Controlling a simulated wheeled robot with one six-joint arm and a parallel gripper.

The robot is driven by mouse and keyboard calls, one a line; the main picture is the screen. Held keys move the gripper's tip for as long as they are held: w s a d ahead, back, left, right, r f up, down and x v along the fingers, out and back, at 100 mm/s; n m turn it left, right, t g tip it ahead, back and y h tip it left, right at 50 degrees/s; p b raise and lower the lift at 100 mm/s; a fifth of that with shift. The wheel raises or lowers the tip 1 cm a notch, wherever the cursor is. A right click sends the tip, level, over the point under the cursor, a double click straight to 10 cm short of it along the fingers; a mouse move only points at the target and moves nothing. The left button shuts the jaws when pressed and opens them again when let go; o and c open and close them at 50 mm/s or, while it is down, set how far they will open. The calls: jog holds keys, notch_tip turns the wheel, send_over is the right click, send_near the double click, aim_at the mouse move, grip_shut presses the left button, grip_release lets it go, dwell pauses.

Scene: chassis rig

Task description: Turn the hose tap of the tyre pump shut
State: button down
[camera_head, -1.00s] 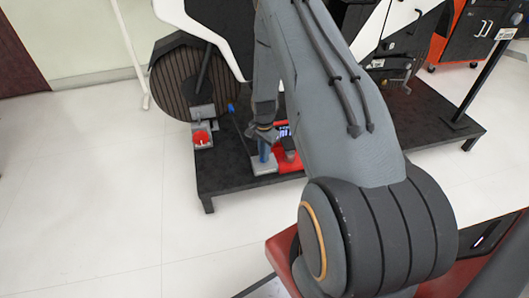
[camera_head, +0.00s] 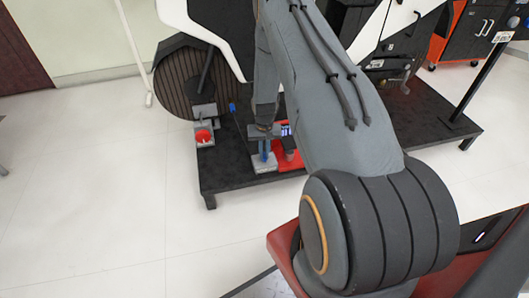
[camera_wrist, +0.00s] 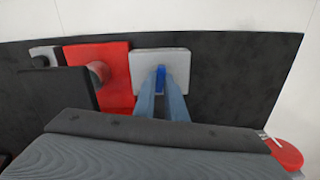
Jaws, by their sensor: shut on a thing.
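The hose tap's blue handle (camera_wrist: 160,76) shows between my gripper's fingertips in the wrist view, above a light grey plate (camera_wrist: 142,58). My gripper (camera_wrist: 160,84) is shut on it, with one blue-grey finger on each side. In the head view my gripper (camera_head: 264,152) points down at the same pale plate (camera_head: 264,166). The red tyre pump body (camera_head: 291,160) is right beside it, with a small lit display (camera_head: 285,130). In the wrist view the red body (camera_wrist: 118,62) is left of the plate. My fingers hide much of the handle, so its exact angle is unclear.
These parts sit on a low black platform (camera_head: 225,177). A red cup (camera_head: 203,136) on a grey stand is left of the pump, and a blue-tipped dark rod (camera_head: 232,107) rises near it. A large dark wheel (camera_head: 178,85) stands behind. The white floor in front is clear.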

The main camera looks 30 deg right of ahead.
aim_at(264, 155)
jog(key=shift+n, duration=0.9)
jog(key=c, duration=1.8)
grip_release()
notch_tip(264, 155, up, 8)
jog(key=shift+f+p, duration=0.1)
jog(key=shift+p, duration=0.95)
